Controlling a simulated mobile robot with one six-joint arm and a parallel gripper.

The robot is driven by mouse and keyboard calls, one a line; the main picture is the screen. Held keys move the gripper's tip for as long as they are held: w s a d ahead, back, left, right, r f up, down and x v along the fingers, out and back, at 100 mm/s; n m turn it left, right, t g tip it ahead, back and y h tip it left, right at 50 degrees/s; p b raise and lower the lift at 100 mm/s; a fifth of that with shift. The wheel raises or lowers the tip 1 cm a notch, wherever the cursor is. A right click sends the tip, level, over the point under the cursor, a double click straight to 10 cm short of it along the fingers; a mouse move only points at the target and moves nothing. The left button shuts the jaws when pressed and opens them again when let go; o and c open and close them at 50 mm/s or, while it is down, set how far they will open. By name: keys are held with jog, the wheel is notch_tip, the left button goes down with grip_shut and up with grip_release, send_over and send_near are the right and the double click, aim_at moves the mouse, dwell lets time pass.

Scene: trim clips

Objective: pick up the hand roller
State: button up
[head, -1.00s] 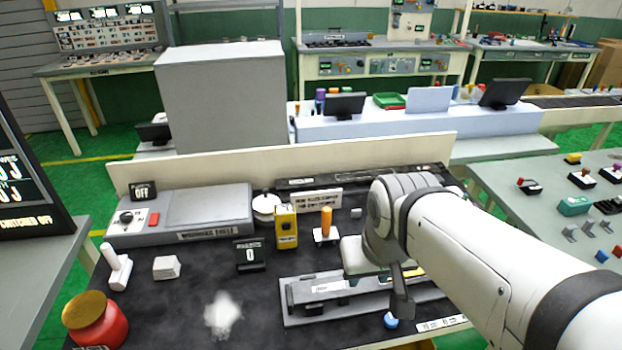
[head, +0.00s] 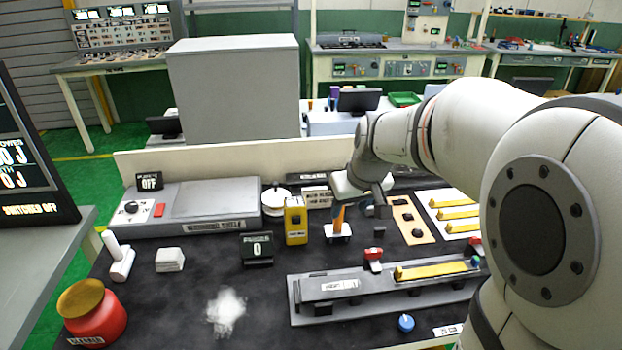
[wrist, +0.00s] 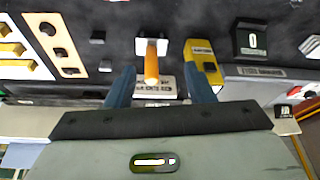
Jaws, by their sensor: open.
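The upright orange-handled tool on a white base (head: 338,231), which I take to be the hand roller, stands on the dark bench mat. Its orange handle (wrist: 151,66) points toward the wrist camera. My gripper (head: 348,205) is open above the tool and partly hides it in the head view. In the wrist view my gripper (wrist: 160,68) has its two blue fingers apart, one on each side of the handle. I see no clear contact.
A yellow device (head: 296,222) stands close left of the tool. A small dark block (head: 379,232) and a tan plate with holes (head: 411,220) lie to its right. A grey rail fixture (head: 340,287) lies in front. Small signs (head: 316,197) stand behind.

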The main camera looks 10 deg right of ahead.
jog(key=shift+n, duration=0.4)
jog(key=w+f, duration=0.3)
jog(key=f, duration=0.1)
jog(key=w+f, duration=0.7)
jog(key=f, duration=0.1)
jog(key=shift+w+a, duration=0.1)
jog(key=shift+w, duration=0.2)
jog(key=shift+t, duration=0.3)
jog(key=shift+b, duration=0.3)
grip_shut()
